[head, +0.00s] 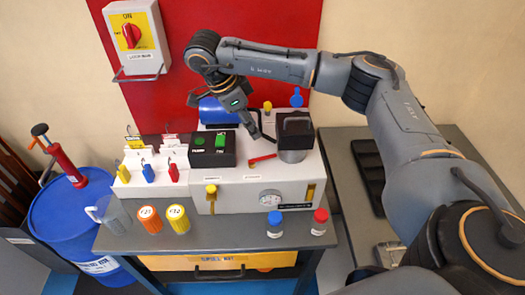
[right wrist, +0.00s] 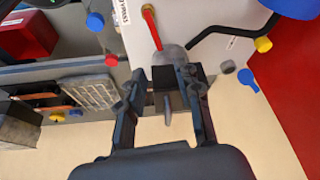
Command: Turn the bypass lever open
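The red bypass lever (head: 262,160) lies on the top of the white machine (head: 240,193), right of the green-buttoned box. It also shows in the right wrist view (right wrist: 151,27), above the fingertips. My right gripper (head: 252,126) is over the machine, behind the lever and apart from it in the picture. In the right wrist view its two fingers (right wrist: 160,78) are spread with a gap between them, and a dark block shows behind that gap. It holds nothing that I can see. My left gripper is not in view.
A black block with a handle (head: 295,130) stands right of the lever. The button box (head: 214,149) and padlock rack (head: 150,172) are on the left. Blue-capped (head: 274,225) and red-capped (head: 319,222) bottles stand in front. A blue barrel (head: 75,215) is at far left.

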